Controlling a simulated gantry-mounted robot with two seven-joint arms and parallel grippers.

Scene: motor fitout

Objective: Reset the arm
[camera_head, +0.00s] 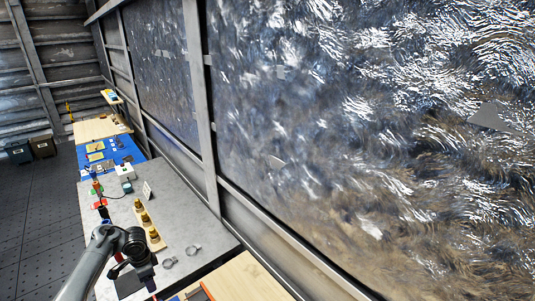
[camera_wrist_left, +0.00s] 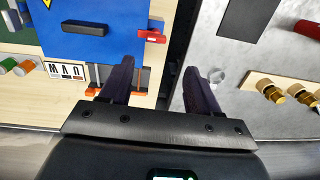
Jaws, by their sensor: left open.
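My left arm enters the head view from the bottom left, and its dark wrist and gripper (camera_head: 136,246) hang over the near part of the grey table (camera_head: 185,215). In the left wrist view the left gripper (camera_wrist_left: 160,68) has its two dark fingers spread apart with nothing between them. Below the fingers is the gap between a blue panel on a light wooden board (camera_wrist_left: 75,30) and the grey surface. The right gripper is in neither view.
A wooden strip with several brass pieces (camera_head: 145,220) stands near the arm, with two metal rings (camera_head: 170,262) beside it. A white card (camera_head: 147,190) stands farther back. The metal wall bounds the right.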

